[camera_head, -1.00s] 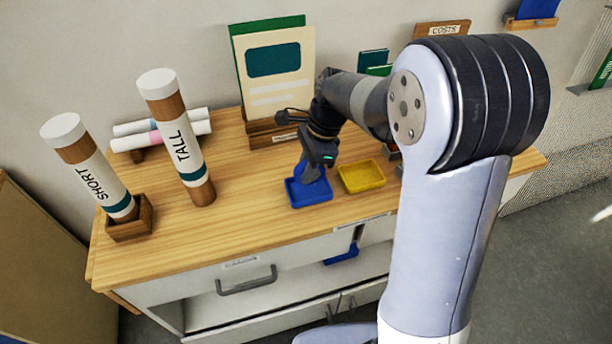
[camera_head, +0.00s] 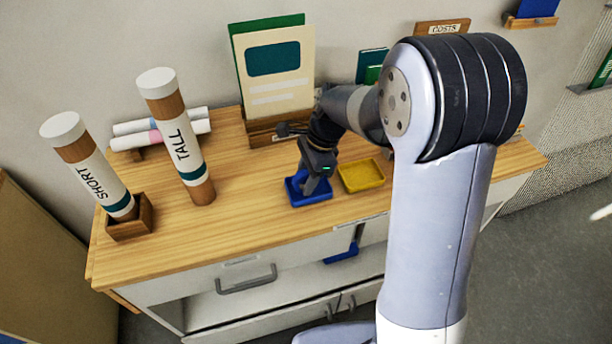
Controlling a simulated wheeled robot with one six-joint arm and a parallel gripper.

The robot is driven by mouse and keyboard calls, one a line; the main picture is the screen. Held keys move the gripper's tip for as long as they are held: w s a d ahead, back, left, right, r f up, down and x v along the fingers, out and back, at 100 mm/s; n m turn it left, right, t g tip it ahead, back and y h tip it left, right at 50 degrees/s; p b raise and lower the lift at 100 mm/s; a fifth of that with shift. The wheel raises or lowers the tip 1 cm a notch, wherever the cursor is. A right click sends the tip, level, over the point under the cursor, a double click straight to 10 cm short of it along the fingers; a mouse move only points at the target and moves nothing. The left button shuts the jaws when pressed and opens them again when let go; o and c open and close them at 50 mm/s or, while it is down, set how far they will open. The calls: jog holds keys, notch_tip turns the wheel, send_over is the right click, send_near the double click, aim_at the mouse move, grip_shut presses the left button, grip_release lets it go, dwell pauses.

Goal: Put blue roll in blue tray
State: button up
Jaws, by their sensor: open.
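A blue tray (camera_head: 309,199) sits on the wooden tabletop, left of a yellow tray. My gripper (camera_head: 311,187) points down over the blue tray, its fingers at or just above the tray's inside. The gripper is open. I cannot make out a blue roll; the gripper hides part of the tray's inside, so I cannot tell whether the roll lies there.
The yellow tray (camera_head: 361,175) stands close on the right. A tall tube (camera_head: 178,140) and a short tube (camera_head: 92,170) stand on the left, with rolls (camera_head: 160,136) behind. Booklets (camera_head: 275,75) stand in a wooden holder at the back.

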jog(key=shift+r, duration=0.1)
jog(key=v, duration=1.2)
